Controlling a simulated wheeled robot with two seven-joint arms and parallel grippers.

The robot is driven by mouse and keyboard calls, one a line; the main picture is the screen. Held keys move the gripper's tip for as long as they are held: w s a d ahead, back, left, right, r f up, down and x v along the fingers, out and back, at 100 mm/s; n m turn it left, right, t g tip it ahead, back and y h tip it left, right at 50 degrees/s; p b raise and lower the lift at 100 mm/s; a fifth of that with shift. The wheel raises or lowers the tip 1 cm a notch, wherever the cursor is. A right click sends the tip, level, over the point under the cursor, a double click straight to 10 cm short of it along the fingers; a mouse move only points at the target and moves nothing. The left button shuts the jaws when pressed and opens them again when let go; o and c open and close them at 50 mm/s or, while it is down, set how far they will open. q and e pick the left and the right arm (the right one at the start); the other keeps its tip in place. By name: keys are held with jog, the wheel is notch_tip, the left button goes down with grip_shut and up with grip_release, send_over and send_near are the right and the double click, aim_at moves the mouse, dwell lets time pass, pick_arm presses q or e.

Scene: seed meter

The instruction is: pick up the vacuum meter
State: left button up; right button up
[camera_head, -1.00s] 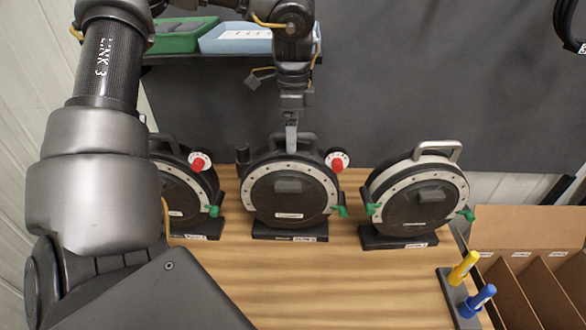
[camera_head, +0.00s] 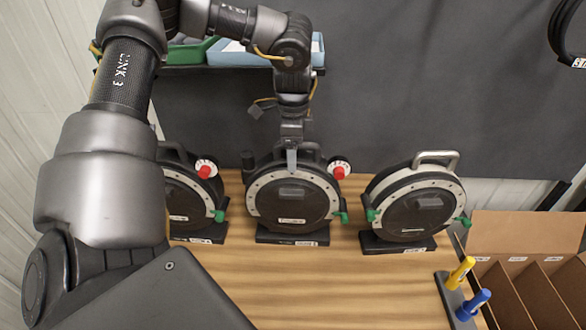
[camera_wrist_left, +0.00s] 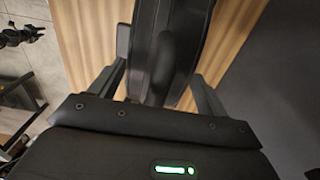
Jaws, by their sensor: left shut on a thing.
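Three black disc-shaped meters stand upright in a row on the wooden table. The left meter (camera_head: 190,205) and the middle meter (camera_head: 292,205) each have a white dial with a red knob at the upper right. The right meter (camera_head: 415,210) has a silver handle and no such dial; I cannot read which label says vacuum. My left gripper (camera_head: 292,160) reaches down from above and is shut on the top handle of the middle meter, whose base rests on the table. The left wrist view shows the dark handle (camera_wrist_left: 160,70) between the fingers. My right gripper is not in view.
A holder with a yellow-handled tool (camera_head: 460,271) and a blue-handled tool (camera_head: 473,304) stands at the right table edge, beside a cardboard divided box (camera_head: 525,235). A shelf behind holds a blue tray (camera_head: 228,58) and a green tray (camera_head: 185,52). The table front (camera_head: 320,280) is clear.

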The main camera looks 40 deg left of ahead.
pick_arm(q)
jog(key=c, duration=0.5)
jog(key=shift+c, duration=1.4)
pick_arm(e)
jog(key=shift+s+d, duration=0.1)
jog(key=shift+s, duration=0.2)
pick_arm(q)
jog(key=shift+w+r, duration=0.1)
jog(key=shift+r, duration=0.05)
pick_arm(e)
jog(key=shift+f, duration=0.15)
